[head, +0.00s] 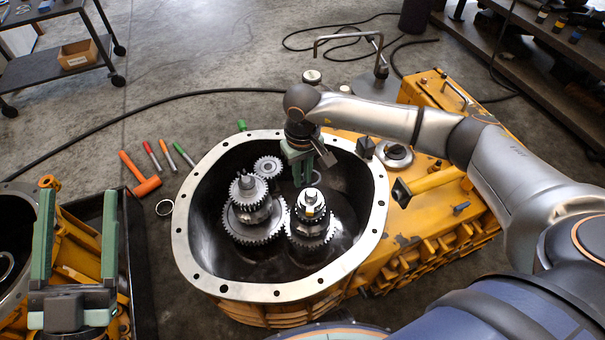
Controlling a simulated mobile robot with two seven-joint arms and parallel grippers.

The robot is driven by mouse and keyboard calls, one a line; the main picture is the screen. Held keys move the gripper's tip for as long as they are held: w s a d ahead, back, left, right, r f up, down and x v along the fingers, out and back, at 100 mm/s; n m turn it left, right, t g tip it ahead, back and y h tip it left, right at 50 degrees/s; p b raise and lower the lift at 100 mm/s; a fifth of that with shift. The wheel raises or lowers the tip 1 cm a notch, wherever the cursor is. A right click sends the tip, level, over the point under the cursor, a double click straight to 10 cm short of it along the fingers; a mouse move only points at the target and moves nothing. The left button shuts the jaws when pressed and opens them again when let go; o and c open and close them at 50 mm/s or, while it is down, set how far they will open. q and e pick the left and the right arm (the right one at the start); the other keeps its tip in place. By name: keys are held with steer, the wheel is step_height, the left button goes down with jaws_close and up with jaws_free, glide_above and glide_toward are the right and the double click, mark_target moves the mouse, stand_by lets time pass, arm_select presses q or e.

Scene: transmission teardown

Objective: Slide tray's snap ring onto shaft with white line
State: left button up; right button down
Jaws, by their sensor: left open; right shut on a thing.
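My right gripper (308,172) is inside the open housing, just above and behind the right-hand shaft (311,198). It is shut on a small, thin part, apparently the snap ring (317,181), held apart from the shaft top; its outline is hard to make out. That shaft stands upright, with a pale and yellow mark near its top and a gear stack below. A second shaft (247,187) with large gears stands to its left. I cannot clearly make out a white line. My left gripper (76,245) is open and empty at the lower left, over the black tray (138,260).
The round housing rim (182,225) surrounds the shafts, with a small gear (268,167) at the back. A yellow casing (440,120) stands right.

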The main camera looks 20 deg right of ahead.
step_height(320, 180, down, 3)
steer(key=shift+r+b, duration=0.1)
steer(key=shift+b, duration=0.7)
steer(key=shift+f+b, duration=0.4)
steer(key=shift+f, duration=0.15)
arm_select(q)
steer(key=shift+s+d+r+m+h+b, duration=0.15)
steer(key=shift+s+r+m+h, duration=0.55)
steer(key=shift+h, duration=0.25)
steer(key=shift+s+d+r+m+h+b, duration=0.2)
steer(key=shift+s+r+m+h, duration=0.25)
steer(key=shift+s+m+h, duration=0.45)
steer(key=shift+s+d+r+m+h+b, duration=0.15)
steer(key=shift+s+r+m+h, duration=0.25)
steer(key=shift+s+r+h, duration=0.45)
arm_select(e)
steer(key=shift+f, duration=0.5)
arm_select(q)
steer(key=shift+w+f, duration=0.2)
steer(key=shift+f+b, duration=0.55)
steer(key=shift+f, duration=0.05)
arm_select(e)
steer(key=shift+s+f, duration=0.1)
steer(key=shift+f, duration=0.25)
arm_select(q)
steer(key=shift+f, duration=0.15)
arm_select(e)
steer(key=shift+f, duration=0.15)
